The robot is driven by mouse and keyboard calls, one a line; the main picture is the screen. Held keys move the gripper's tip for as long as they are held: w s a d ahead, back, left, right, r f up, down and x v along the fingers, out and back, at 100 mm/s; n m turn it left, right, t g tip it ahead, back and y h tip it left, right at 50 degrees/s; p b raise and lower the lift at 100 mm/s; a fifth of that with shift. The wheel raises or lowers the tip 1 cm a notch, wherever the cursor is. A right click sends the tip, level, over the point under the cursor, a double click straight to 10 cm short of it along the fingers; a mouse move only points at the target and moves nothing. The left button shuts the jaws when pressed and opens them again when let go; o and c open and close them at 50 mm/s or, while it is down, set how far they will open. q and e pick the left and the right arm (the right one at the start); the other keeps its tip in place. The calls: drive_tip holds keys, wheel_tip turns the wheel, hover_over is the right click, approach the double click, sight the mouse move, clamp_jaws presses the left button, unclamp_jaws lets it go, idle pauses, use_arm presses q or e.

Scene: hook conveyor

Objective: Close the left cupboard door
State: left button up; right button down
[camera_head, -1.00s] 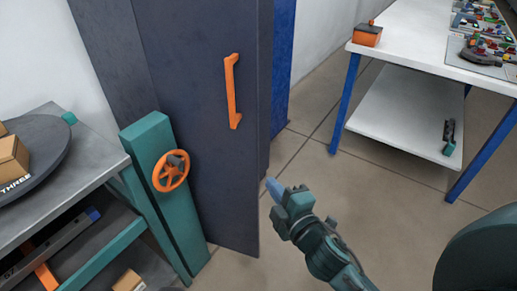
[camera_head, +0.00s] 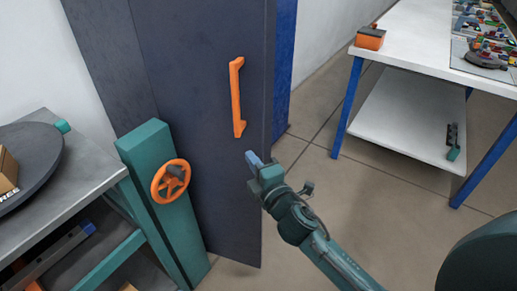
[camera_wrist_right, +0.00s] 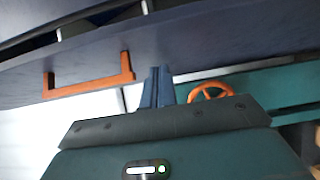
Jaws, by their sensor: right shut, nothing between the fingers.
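The dark grey cupboard door (camera_head: 190,90) stands upright left of centre in the head view, with an orange bar handle (camera_head: 236,98) near its right edge. A blue panel (camera_head: 284,70) shows behind that edge. How far the door stands open is hard to tell. My right gripper (camera_head: 253,158) is shut and empty, below and right of the handle, its tip overlapping the door's edge in the picture; contact cannot be told. In the right wrist view, the fingers (camera_wrist_right: 158,86) point towards the door panel (camera_wrist_right: 200,45), beside the handle (camera_wrist_right: 90,84). My left gripper is out of view.
A teal post (camera_head: 160,200) with an orange handwheel (camera_head: 170,181) stands in front of the door's lower left. A grey bench (camera_head: 95,190) with a dark round plate is at left. A white table (camera_head: 420,45) stands at right; the floor (camera_head: 380,215) between is clear.

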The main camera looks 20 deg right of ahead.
sight(251, 141)
drive_tip(key=shift+w+d, duration=0.6)
drive_tip(key=shift+w, duration=0.25)
drive_tip(key=shift+w+d, duration=0.55)
drive_tip(key=shift+w, duration=0.25)
